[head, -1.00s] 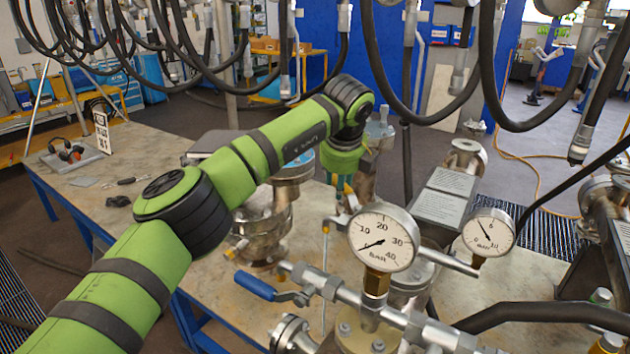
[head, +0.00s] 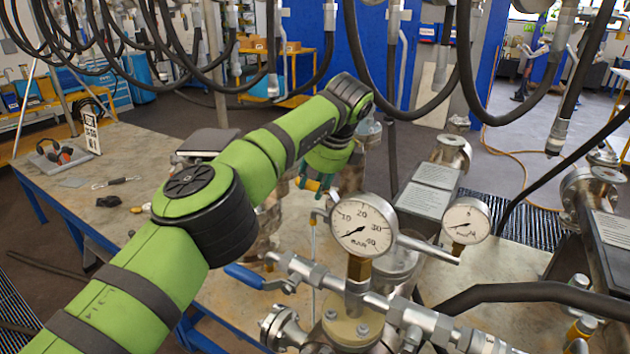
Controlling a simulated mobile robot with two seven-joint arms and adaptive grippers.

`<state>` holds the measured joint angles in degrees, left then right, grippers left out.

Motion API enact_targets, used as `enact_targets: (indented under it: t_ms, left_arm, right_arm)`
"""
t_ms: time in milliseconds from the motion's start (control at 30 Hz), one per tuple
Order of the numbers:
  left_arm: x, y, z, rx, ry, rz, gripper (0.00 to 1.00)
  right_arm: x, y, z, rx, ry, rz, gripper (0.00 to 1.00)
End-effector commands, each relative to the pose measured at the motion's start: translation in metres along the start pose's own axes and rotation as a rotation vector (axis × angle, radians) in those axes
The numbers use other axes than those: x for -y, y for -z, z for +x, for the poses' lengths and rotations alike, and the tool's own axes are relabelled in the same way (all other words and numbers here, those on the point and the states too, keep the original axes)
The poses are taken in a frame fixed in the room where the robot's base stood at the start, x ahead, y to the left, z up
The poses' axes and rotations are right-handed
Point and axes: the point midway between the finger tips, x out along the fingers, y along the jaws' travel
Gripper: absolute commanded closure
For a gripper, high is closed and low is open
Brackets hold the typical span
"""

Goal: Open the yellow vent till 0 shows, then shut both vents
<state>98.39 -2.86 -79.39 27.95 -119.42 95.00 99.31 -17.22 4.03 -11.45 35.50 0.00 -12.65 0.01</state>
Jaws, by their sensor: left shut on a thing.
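My left gripper (head: 318,188) reaches in at mid-frame, low beside the pipework, left of and behind the large gauge. It is shut on a small yellow part, seemingly the yellow vent (head: 304,178); the fingers cover most of it. The large gauge (head: 363,224), marked to 40 bar, has its needle low on the left, near the bottom of its scale. The small gauge (head: 467,221) has its needle pointing left and slightly down; its figures are hard to read. The other vent cannot be clearly told. My right gripper does not show.
A blue-handled lever valve (head: 243,276) sits on the pipe at front. Grey plates with print (head: 425,186) stand behind the gauges. Black hoses hang across the top. Ear defenders (head: 62,154) lie on the bench (head: 110,220), which has bare room at left.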

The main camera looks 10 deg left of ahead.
Motion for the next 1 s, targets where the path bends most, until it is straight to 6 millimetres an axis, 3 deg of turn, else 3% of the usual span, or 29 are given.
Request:
enact_targets:
  t_ms: [367,400,433,467,800,1000]
  left_arm:
    - [-0.002,-0.002,0.001,0.002,-0.008,-0.019,1.0]
    - [-0.002,-0.002,0.001,0.002,-0.008,-0.019,0.59]
    - [-0.002,-0.002,0.001,0.002,-0.008,-0.018,0.47]
    - [-0.002,-0.002,0.001,0.002,-0.008,-0.018,0.42]
    - [-0.001,-0.001,-0.001,0.001,-0.005,-0.012,0.42]
    - [0.0,-0.002,-0.028,0.003,-0.001,-0.011,0.42]
  right_arm:
    - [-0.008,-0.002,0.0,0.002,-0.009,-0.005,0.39]
    - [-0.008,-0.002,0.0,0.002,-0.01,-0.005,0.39]
    - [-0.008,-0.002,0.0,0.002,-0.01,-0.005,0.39]
    - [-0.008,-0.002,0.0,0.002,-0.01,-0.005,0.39]
    - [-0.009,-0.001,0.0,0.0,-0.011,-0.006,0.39]
    - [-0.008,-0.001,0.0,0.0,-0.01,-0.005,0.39]
